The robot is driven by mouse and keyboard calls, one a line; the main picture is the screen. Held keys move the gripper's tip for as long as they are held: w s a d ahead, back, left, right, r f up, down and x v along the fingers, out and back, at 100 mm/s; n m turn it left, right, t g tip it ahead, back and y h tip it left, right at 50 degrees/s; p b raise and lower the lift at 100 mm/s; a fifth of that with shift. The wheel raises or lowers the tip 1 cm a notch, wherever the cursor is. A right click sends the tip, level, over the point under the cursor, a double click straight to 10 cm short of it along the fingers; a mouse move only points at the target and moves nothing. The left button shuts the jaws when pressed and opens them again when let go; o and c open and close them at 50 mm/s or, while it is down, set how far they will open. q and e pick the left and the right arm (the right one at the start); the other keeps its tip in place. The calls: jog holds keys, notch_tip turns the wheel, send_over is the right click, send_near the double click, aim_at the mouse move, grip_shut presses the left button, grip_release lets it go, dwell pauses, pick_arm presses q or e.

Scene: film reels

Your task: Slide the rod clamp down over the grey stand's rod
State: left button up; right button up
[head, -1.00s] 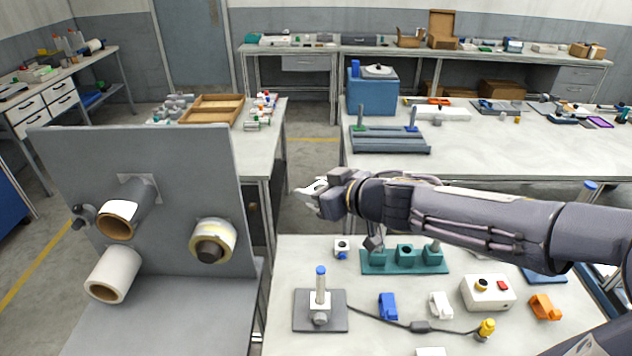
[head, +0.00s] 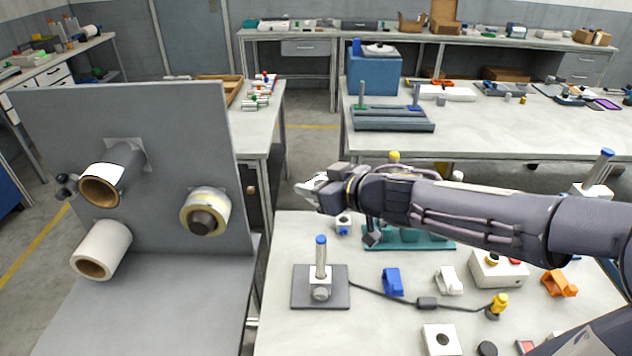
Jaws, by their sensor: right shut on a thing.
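The grey stand (head: 333,299) sits at the front left of the near bench, a dark grey plate with an upright, blue-tipped rod (head: 321,257) and a pale block at its foot. My right gripper (head: 313,190) comes in from the right and is shut on a small white piece (head: 312,182), apparently the rod clamp. Its shape and hole are mostly hidden by the fingers. In the picture, the gripper is above the rod's blue tip and slightly left of it, apart from it. My left gripper is out of view.
A blue clip (head: 392,282), a white clip (head: 449,281) and an orange clip (head: 560,284) lie right of the stand. A cable runs to a yellow-topped plug (head: 499,301). A teal block (head: 430,241) stands behind, partly under my arm. A grey panel with rolls (head: 150,190) stands left.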

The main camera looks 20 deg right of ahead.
jog(key=shift+f, duration=0.1)
jog(key=b, duration=0.4)
send_over(325, 255)
jog(key=w+a, duration=0.2)
jog(key=shift+w+d+f, duration=0.1)
jog(key=shift+d+f, duration=0.05)
jog(key=shift+f, duration=1.1)
jog(key=shift+w+d+f, duration=0.1)
jog(key=shift+f, duration=1.1)
jog(key=shift+f+b, duration=2.3)
jog(key=shift+f, duration=0.15)
jog(key=shift+f, duration=0.1)
jog(key=shift+f+b, duration=2.15)
jog(key=shift+f, duration=0.25)
jog(key=shift+f+b, duration=2.2)
jog(key=shift+f, duration=0.3)
jog(key=shift+f, duration=0.15)
